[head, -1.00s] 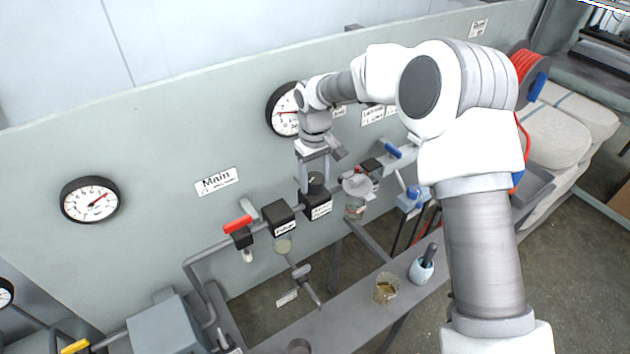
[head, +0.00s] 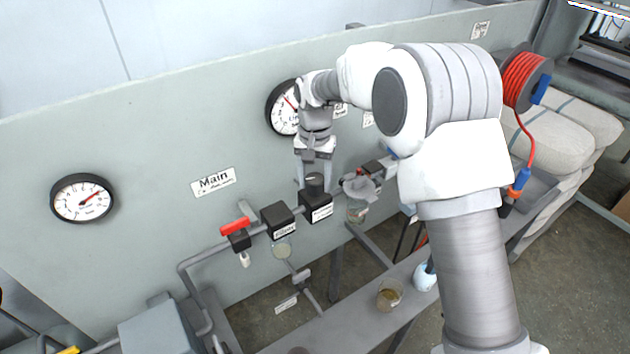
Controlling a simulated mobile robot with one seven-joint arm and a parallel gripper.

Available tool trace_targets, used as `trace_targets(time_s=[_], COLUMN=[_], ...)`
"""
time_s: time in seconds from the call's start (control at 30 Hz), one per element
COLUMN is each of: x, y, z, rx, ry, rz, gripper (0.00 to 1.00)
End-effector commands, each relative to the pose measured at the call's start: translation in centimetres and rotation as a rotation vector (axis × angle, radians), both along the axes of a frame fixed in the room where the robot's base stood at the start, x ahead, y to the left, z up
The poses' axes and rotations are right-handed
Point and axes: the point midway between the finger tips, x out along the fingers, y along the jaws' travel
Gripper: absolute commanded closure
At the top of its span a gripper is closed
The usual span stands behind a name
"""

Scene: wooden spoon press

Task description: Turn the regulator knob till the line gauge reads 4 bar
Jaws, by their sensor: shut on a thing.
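The regulator (head: 317,209) is a dark block with a white label on the pipe run. Its dark round knob (head: 315,181) sits on top. My gripper (head: 314,178) points down from above and is shut on the knob, a finger at either side. The line gauge (head: 281,112) is a white dial with a black rim on the panel behind. My wrist covers its right part. Its red needle points up and to the left; the exact reading is too small to tell.
Left of the regulator are a filter block (head: 278,219) and a red-handled valve (head: 235,227). The main gauge (head: 82,199) is on the panel at far left. A glass jar (head: 389,294) stands on the bench below. A red hose reel (head: 524,80) is at right.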

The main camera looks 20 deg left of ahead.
Motion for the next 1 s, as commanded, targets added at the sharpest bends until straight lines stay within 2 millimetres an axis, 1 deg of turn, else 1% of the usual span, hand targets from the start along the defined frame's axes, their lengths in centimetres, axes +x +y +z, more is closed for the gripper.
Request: trace_targets(time_s=[0.23,0.7,0.73,0.87,0.9,1.0], x=[0.10,0.12,0.12,0.09,0.08,0.06], y=[0.03,0.04,0.04,0.02,0.02,0.01], z=[0.15,0.18,0.18,0.14,0.12,0.08], rx=[0.001,0.001,0.001,0.001,0.001,0.001], ry=[-0.004,-0.004,-0.004,-0.003,-0.003,-0.002], rz=[-0.063,-0.074,-0.074,-0.074,-0.073,-0.073], gripper=[0.96,0.96,0.37,0.14,0.11,0.11])
